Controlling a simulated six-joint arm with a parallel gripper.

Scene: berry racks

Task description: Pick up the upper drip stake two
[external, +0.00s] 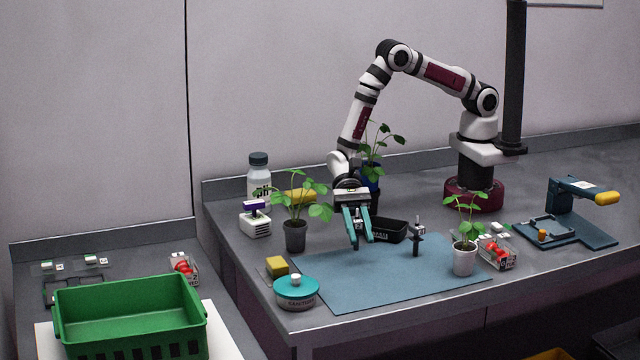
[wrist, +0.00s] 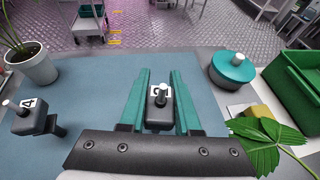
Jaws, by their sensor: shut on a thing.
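My gripper (external: 362,243) has teal fingers pointing down over the blue mat (external: 420,285). In the wrist view my gripper (wrist: 160,74) is shut on a drip stake (wrist: 158,115), a dark block with a white-tipped stem and a partly hidden white label. The held stake sits between the two fingers; its lower part is hidden there and it is hard to make out in the external view. Another drip stake (external: 416,240), dark and upright, stands on the mat to the right of my gripper. In the wrist view this stake (wrist: 32,117) carries the number 4.
A black bin (external: 388,231) is just behind my gripper. Potted plants stand left (external: 295,236) and right (external: 465,258). A teal-lidded tub (external: 296,292) is at the front left corner. A green crate (external: 130,318) is on the left counter. The mat's front is clear.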

